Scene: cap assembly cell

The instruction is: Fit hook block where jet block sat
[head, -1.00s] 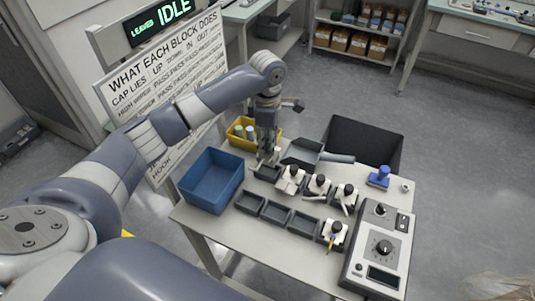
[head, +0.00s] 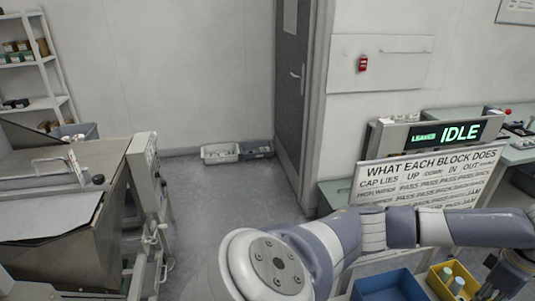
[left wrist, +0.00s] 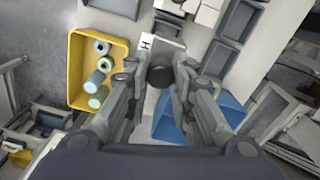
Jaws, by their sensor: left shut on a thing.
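My left gripper (left wrist: 158,72) is shut on a white block (left wrist: 147,43) with a black round knob (left wrist: 160,76). The block bears a letter H, which fits the hook block; its lower part is hidden by the fingers and knob. In the head view, only part of my left gripper (head: 508,278) shows at the lower right edge, right of the yellow bin. Dark trays (left wrist: 240,19) lie near the top of the left wrist view. I cannot tell which spot was the jet block's, and no jet block can be made out. My right gripper is not in view.
A yellow bin (head: 433,281) with pale green cylinders (head: 456,286) stands beside a blue bin (head: 365,290). Behind them is a sign board (head: 430,172) under a display reading IDLE (head: 460,133).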

